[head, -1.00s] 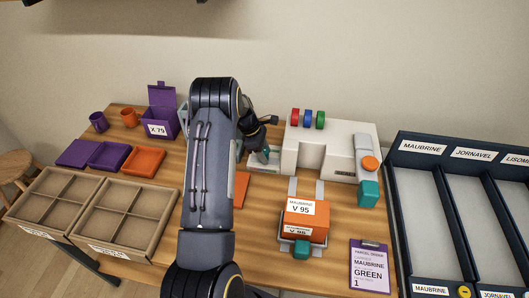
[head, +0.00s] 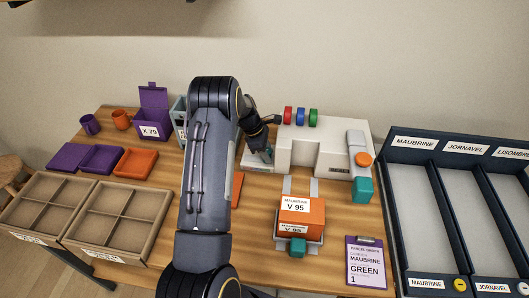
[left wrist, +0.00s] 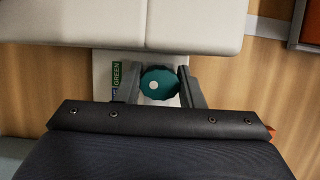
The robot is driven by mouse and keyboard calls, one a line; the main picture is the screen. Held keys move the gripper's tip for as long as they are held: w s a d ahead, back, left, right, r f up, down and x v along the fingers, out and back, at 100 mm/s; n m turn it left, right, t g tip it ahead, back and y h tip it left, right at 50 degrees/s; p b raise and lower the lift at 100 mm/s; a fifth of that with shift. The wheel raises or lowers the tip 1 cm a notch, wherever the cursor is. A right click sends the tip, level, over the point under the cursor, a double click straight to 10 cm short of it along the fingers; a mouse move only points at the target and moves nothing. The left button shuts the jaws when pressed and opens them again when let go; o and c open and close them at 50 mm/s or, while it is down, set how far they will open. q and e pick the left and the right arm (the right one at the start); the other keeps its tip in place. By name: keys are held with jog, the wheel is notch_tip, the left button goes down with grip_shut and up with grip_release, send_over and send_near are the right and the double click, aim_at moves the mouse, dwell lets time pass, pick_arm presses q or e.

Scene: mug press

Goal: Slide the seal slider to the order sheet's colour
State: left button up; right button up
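The seal slider's round teal knob (left wrist: 160,83) sits on a pale track beside a white press (head: 325,150). In the head view, the left gripper (head: 262,150) is low over the track at the press's left end. A green label reading GREEN (left wrist: 117,73) lies beside the knob, with a blue label (left wrist: 115,98) partly visible below it. The order sheet (head: 366,262) reads MAUBRINE, GREEN, 1. My right gripper is out of view.
Red, blue and green pieces (head: 301,117) stand on the press. An orange box marked V 95 (head: 300,217) sits in front of it. Cardboard trays (head: 118,214) are at left and dark sorting bins (head: 440,235) at right. My left arm hides part of the table.

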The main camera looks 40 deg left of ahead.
aim_at(268, 151)
pick_arm(q)
jog(key=o, duration=0.4)
jog(key=shift+w+d, duration=0.15)
jog(key=shift+d, duration=0.1)
jog(key=shift+o, duration=0.2)
jog(key=shift+a, duration=0.1)
jog(key=b+v, duration=0.1)
jog(key=v, duration=0.6)
jog(key=shift+r, duration=0.35)
jog(key=shift+a, duration=0.1)
